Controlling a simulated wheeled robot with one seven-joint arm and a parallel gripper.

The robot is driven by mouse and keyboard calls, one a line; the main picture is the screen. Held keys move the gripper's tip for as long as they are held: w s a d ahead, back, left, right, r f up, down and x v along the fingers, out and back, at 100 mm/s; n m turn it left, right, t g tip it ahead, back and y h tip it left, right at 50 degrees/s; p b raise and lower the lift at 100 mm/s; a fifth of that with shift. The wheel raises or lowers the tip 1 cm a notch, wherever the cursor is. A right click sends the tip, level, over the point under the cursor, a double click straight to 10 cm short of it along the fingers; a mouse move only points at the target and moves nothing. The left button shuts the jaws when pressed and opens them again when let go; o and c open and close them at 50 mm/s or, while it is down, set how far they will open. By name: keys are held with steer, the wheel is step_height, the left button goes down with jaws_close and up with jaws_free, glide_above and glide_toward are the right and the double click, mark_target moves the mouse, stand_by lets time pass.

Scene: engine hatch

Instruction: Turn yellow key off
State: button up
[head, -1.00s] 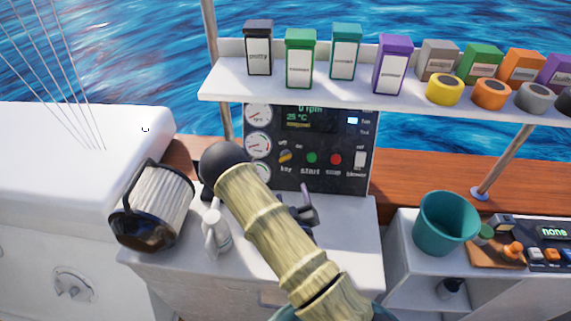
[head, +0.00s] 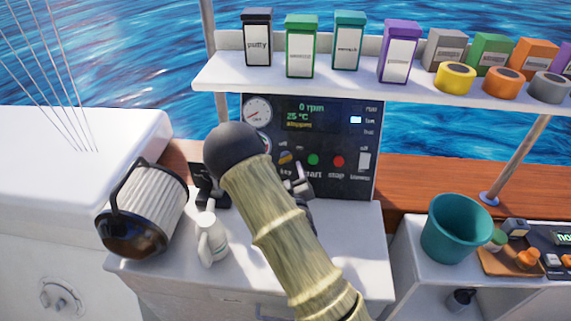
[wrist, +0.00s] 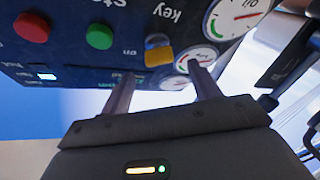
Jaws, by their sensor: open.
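The yellow key (head: 286,157) sits low on the dark engine panel (head: 330,135), just left of the green start button. In the head view my arm and gripper partly cover the area around it. In the wrist view the picture is turned over, and the key (wrist: 158,52) shows as a yellow and grey knob beside its "key" and "on" labels. My gripper (wrist: 161,73) is open and empty. Its two fingers point at the panel, and the key appears between and beyond their tips. I cannot tell whether they touch the panel. In the head view the gripper (head: 300,186) is mostly behind my arm.
Green (head: 313,160) and red (head: 338,162) buttons and a white blower switch (head: 364,161) are right of the key. A white shelf (head: 215,76) with boxes and tape rolls overhangs the panel.

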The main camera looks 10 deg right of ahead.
mark_target(285, 159)
steer(key=w, duration=0.5)
steer(key=shift+w+d+p, duration=0.2)
steer(key=shift+p, duration=0.2)
steer(key=c, duration=1)
